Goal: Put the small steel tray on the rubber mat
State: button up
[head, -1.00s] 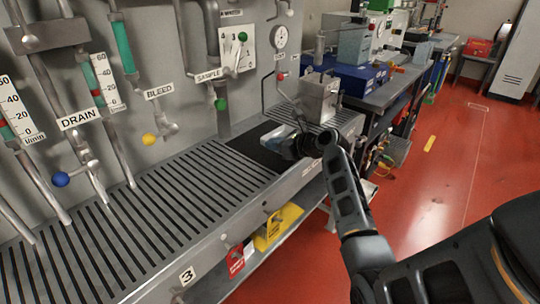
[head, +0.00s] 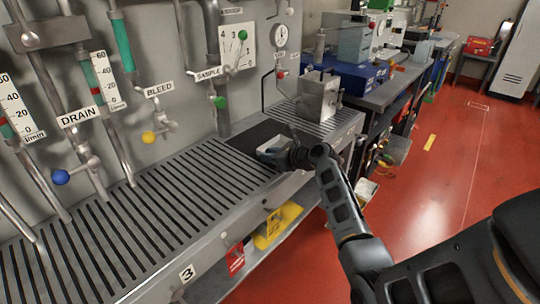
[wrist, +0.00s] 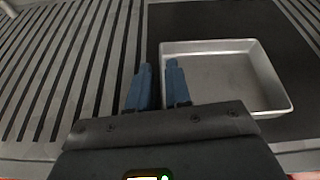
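The small steel tray (wrist: 225,75) is a shallow, empty grey rectangle. In the wrist view it lies flat over the black rubber mat (wrist: 210,20) and looks to rest on it, its left wall close to the mat's left edge. In the head view the tray (head: 272,149) is partly hidden by my gripper (head: 290,150), over the front part of the mat (head: 247,139). In the wrist view my gripper's two blue fingers (wrist: 158,68) stand a little apart at the tray's left wall, one on each side of it. Contact with the wall cannot be told.
The slotted grey bench top (head: 150,205) runs left of the mat. A steel box (head: 317,97) stands on the bench to the right. Behind are pipes, gauges and valve handles, such as the green SAMPLE valve (head: 220,102). Red and yellow tags hang below the bench front.

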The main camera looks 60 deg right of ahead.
jog(key=shift+o, duration=1.2)
jog(key=shift+r, duration=0.1)
jog(key=v, duration=1.2)
jog(key=a+f+n, duration=0.2)
jog(key=a, duration=0.2)
jog(key=s+a+f+n+g, duration=0.1)
jog(key=a+f+n, duration=0.1)
jog(key=a, duration=0.3)
jog(key=a+f+n, duration=0.2)
jog(key=a+f, duration=0.1)
jog(key=a, duration=0.1)
jog(key=shift+s+a+f+n+g+h, duration=0.15)
jog(key=shift+a+f+n+g+h, duration=0.05)
jog(key=shift+n+g+h, duration=0.1)
jog(key=s+a+n, duration=0.6)
jog(key=a+n, duration=0.1)
jog(key=a, duration=0.2)
jog(key=s+a+n, duration=0.5)
jog(key=a+n, duration=0.3)
jog(key=a, duration=0.1)
jog(key=s+a+r+n+t+y, duration=0.3)
jog(key=s+a+r+n, duration=0.6)
jog(key=r+n, duration=0.4)
jog(key=s+n, duration=0.1)
jog(key=n, duration=0.1)
jog(key=shift+s+a+r+n+y, duration=0.2)
jog(key=shift+s+r+n+y, duration=0.1)
jog(key=shift+s+n+y, duration=0.1)
